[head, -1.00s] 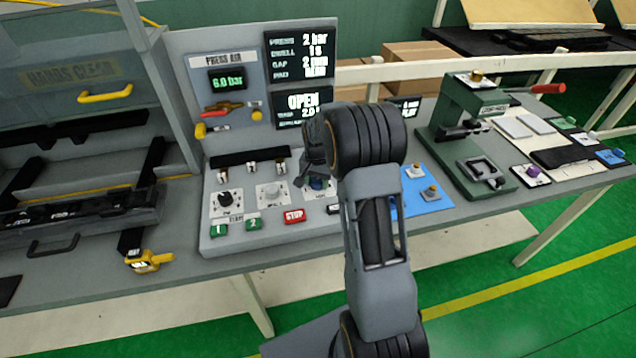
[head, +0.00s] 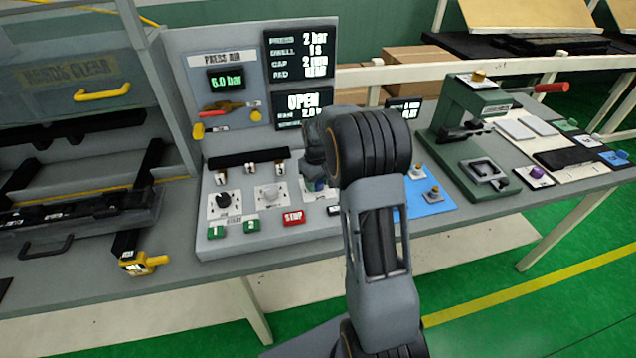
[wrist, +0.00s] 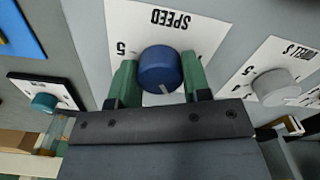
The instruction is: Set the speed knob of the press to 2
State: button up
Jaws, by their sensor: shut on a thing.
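The blue speed knob (wrist: 159,70) sits on a white plate (wrist: 200,36) marked SPEED, upside down in the wrist view. My gripper (wrist: 157,80) has its two green fingers on either side of the knob, shut on it. A pale pointer mark on the knob faces down in the wrist view, towards the gripper body. A 5 shows at the plate's left; the gripper hides much of the scale. In the head view the knob (head: 318,185) is partly seen behind my arm. The press panel (head: 215,240) carries it.
A pale dwell knob (wrist: 275,87) is beside it, also seen in the head view (head: 269,194). A black knob (head: 223,200) is further left. A red STOP button (head: 293,217) and green buttons (head: 247,226) lie in front. The upper display (head: 300,55) is lit.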

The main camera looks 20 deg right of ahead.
aim_at(317, 181)
jog(key=shift+n, duration=1.8)
jog(key=o, duration=0.9)
notch_tip(317, 181, up, 14)
jog(key=shift+f+b, duration=0.1)
jog(key=shift+b, duration=0.45)
